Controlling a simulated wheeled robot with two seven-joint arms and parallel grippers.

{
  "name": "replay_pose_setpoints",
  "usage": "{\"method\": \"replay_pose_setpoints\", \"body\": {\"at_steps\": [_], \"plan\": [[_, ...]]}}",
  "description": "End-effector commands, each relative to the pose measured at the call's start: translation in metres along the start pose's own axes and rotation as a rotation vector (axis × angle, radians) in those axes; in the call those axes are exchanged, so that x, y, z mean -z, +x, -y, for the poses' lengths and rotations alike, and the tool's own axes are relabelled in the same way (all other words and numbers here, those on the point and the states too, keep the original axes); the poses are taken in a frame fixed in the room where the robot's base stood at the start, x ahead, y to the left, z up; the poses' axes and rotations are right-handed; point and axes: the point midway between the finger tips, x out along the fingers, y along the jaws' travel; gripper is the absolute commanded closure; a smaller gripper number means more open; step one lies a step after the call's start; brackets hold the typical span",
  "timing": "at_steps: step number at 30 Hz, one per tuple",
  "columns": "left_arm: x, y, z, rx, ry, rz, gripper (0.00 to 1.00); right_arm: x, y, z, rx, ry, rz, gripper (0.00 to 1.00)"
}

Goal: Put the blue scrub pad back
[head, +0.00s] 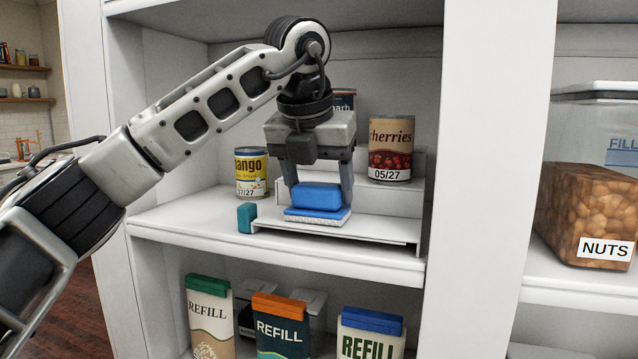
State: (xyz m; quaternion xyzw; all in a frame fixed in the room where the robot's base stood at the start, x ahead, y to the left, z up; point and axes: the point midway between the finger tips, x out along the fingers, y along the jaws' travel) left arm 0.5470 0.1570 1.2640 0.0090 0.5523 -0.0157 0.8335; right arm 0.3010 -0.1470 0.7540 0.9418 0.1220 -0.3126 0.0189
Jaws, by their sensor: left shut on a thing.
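The blue scrub pad (318,197) has a blue block on top and a paler base with a white edge. It is at the front of the middle shelf, at the white stepped riser (385,233). My left gripper (319,190) points down with a finger on each side of the pad's blue block and is shut on it. The pad is upright and level, over or on the riser's lowest step; I cannot tell whether its base touches. My right gripper is not in view.
A mango can (251,173) stands left of the riser, a cherries can (391,149) on it, and another can (344,99) behind my gripper. A small teal block (246,218) sits at the riser's left end. Refill packs (281,327) stand below; a nuts bin (590,215) is right.

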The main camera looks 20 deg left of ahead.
Motion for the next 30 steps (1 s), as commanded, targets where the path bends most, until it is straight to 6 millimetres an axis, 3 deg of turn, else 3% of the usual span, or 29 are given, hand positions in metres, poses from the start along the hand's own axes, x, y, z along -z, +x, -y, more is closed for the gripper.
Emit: {"method": "replay_pose_setpoints", "body": {"at_steps": [1,2,5,16,25,30], "plan": [[0.001,0.001,0.0,0.0,0.0,-0.005,0.65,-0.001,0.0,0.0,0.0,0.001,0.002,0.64],[0.001,0.002,0.0,0.0,0.0,-0.005,0.29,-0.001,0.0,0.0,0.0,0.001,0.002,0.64],[0.001,0.002,0.0,0.0,0.0,-0.005,0.02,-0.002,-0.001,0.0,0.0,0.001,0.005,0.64],[0.0,-0.006,0.0,0.0,0.0,-0.001,0.02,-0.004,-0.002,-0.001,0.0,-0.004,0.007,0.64],[0.0,-0.054,0.001,0.0,0.0,0.001,0.02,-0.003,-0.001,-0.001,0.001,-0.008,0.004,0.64],[0.0,-0.071,0.0,0.0,0.0,-0.002,0.02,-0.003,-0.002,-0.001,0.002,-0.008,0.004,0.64]]}}
